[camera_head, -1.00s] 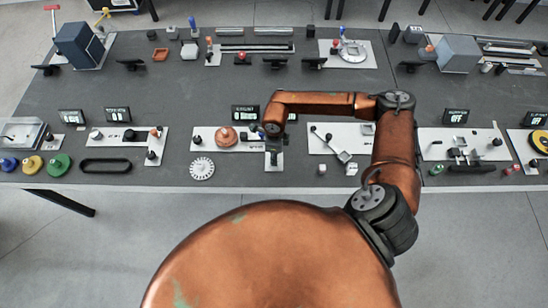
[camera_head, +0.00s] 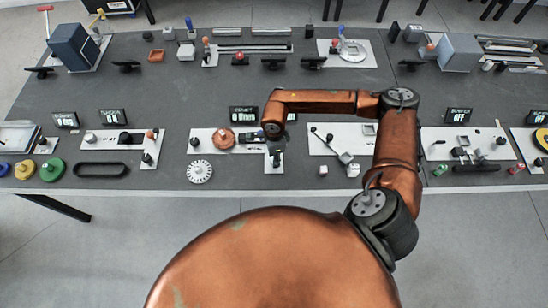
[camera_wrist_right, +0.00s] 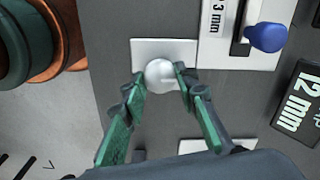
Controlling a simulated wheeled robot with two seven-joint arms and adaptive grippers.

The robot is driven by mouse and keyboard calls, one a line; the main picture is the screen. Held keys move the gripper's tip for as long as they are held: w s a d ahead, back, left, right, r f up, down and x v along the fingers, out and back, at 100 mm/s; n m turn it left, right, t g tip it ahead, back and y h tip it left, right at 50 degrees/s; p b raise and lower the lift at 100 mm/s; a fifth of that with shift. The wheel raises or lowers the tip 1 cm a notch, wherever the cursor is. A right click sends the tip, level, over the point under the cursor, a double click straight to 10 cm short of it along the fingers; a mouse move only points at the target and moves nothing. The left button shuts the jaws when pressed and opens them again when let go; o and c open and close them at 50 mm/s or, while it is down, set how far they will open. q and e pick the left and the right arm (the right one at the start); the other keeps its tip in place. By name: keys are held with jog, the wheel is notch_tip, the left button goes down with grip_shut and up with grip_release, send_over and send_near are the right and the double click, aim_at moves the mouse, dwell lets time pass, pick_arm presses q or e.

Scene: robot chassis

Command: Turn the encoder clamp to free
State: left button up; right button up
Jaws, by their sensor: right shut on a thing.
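In the right wrist view a pale, shiny round knob (camera_wrist_right: 160,75) sits on a white plate (camera_wrist_right: 148,47). The green fingers of my right gripper (camera_wrist_right: 160,88) are on either side of it, shut on it. In the head view my copper right arm reaches down to the centre station, and the gripper (camera_head: 274,150) is small over its white plate (camera_head: 226,134); the knob is hard to make out there. No readable label identifies the encoder clamp. My left gripper is in neither view.
In the wrist view a blue knob (camera_wrist_right: 267,37) stands by a slot marked 3 mm, beside a display (camera_wrist_right: 300,101) reading 12 mm. In the head view a copper disc (camera_head: 224,139) and a white toothed wheel (camera_head: 200,172) are left of the gripper. Several other stations fill the table.

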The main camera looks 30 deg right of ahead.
jog(key=o, duration=1.1)
jog(key=shift+r, duration=0.1)
notch_tip(320, 180, up, 12)
jog(key=shift+f, duration=0.1)
dwell(0.3)
